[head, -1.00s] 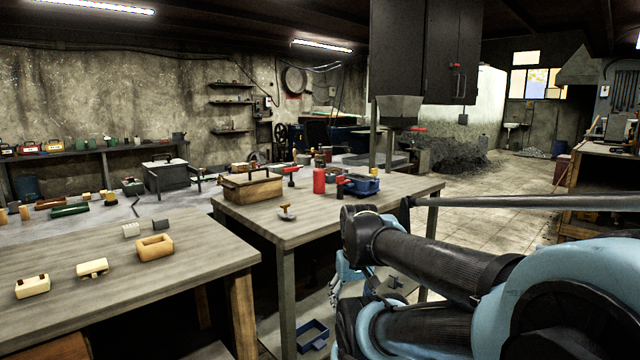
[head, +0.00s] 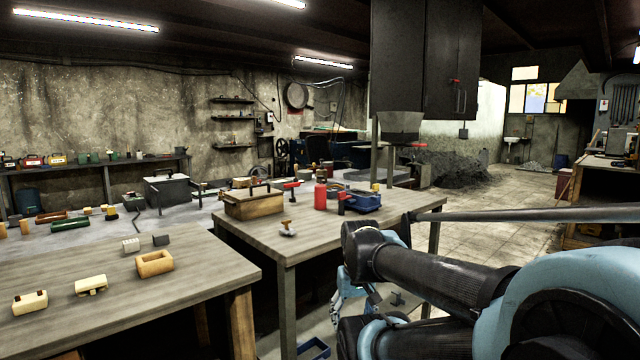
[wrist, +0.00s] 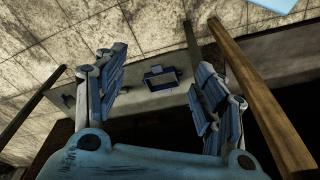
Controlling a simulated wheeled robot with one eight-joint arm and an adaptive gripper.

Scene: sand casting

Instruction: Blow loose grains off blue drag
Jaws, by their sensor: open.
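A blue open box, likely the blue drag (head: 365,202), sits on the middle wooden table near its right end. A red upright bottle-like object (head: 321,196) stands just left of it, and a red-topped tool (head: 343,200) is at its edge. Sand grains are too small to make out. My gripper (head: 345,300) hangs beside the table, below its top, partly hidden by my arm. In the wrist view my gripper (wrist: 163,68) is open and empty, its fingers wide apart. A small blue frame (wrist: 160,79) shows beyond them, lower down.
A wooden box (head: 253,203) and a small orange-handled tool (head: 287,228) are on the middle table (head: 300,241). The left table (head: 195,268) holds pale wooden pieces. A blue frame (head: 314,349) is under the middle table. Open floor (head: 500,188) lies to the right.

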